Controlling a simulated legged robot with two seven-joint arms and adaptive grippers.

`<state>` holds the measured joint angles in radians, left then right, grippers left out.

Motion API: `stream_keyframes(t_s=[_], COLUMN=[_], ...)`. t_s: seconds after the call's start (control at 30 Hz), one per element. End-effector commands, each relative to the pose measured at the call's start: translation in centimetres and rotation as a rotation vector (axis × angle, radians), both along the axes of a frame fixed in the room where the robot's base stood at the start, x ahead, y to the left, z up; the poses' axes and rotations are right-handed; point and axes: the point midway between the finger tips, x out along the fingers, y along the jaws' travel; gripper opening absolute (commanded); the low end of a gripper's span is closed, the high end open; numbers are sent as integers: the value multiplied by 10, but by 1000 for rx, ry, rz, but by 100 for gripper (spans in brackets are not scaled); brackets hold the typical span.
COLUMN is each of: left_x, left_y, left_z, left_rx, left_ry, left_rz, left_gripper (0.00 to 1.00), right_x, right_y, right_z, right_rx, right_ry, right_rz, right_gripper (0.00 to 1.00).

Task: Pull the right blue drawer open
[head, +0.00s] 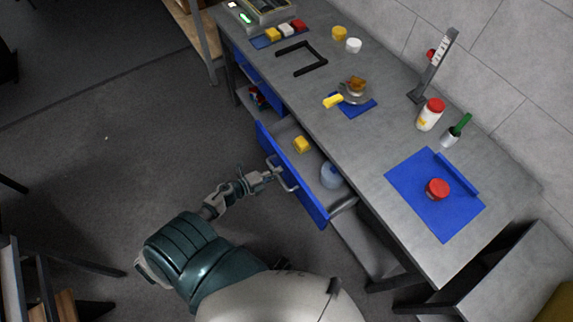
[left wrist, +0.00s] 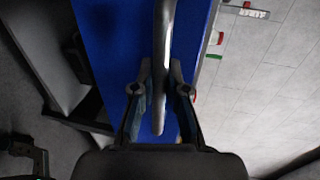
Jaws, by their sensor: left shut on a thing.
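The right blue drawer (head: 300,181) stands pulled out from the grey bench in the head view. My left gripper (head: 272,174) is at the drawer's grey bar handle (head: 285,177), in front of the blue face. In the left wrist view, the handle (left wrist: 163,60) passes between the fingers of my left gripper (left wrist: 160,85), which is shut on it. The blue drawer front (left wrist: 110,40) fills the space behind it.
Another blue drawer front (head: 259,82) is further left under the grey bench (head: 375,150). The floor left of the drawer is clear.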

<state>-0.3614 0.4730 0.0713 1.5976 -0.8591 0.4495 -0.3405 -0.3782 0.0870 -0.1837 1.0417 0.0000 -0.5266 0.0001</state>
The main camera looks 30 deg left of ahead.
Motion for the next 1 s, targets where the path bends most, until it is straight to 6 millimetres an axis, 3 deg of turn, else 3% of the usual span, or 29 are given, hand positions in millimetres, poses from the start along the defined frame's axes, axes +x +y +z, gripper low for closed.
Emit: stream_keyframes(t_s=[0.03, 0.2, 0.5, 0.7, 1.0], left_x=[-18, -59, -114, -134, -140], left_y=[2, 18, 42, 50, 53], left_z=[-5, -5, -6, -7, -7], left_rx=[-2, -2, -5, -4, -3], left_ry=[14, 13, 12, 12, 12], left_rz=[-4, -3, -4, -5, -4], left_gripper=[0, 0, 0, 0, 0], right_x=[-2, 2, -3, -13, -21], right_y=[1, 2, -6, -11, -14], right_z=[0, -2, -6, -9, -11], right_rx=[2, 5, -4, -9, -13], right_ry=[-1, -13, -14, -6, 7], right_rz=[-1, -2, 1, 4, 6], right_gripper=[99, 99, 99, 99, 99])
